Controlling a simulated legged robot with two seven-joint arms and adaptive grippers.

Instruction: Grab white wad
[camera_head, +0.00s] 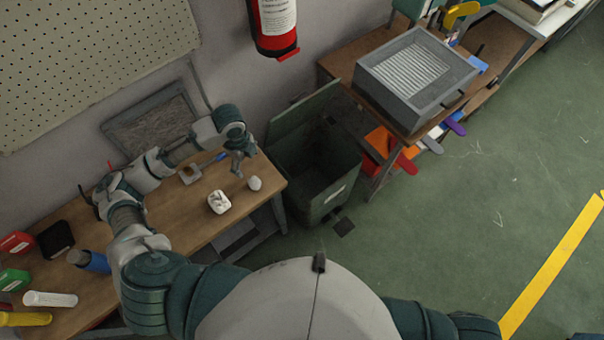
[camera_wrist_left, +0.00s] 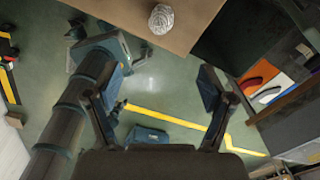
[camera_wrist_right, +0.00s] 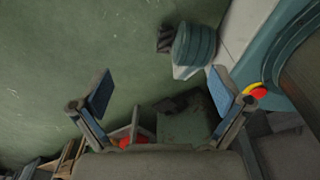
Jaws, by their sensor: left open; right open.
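My right gripper (camera_wrist_right: 160,90) is open and empty, over the green floor.
A dark green open bin (camera_head: 318,170) stands beside the table's right end. Bottles and a dark box (camera_head: 56,240) occupy the table's left end. A fire extinguisher (camera_head: 275,25) hangs on the wall.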

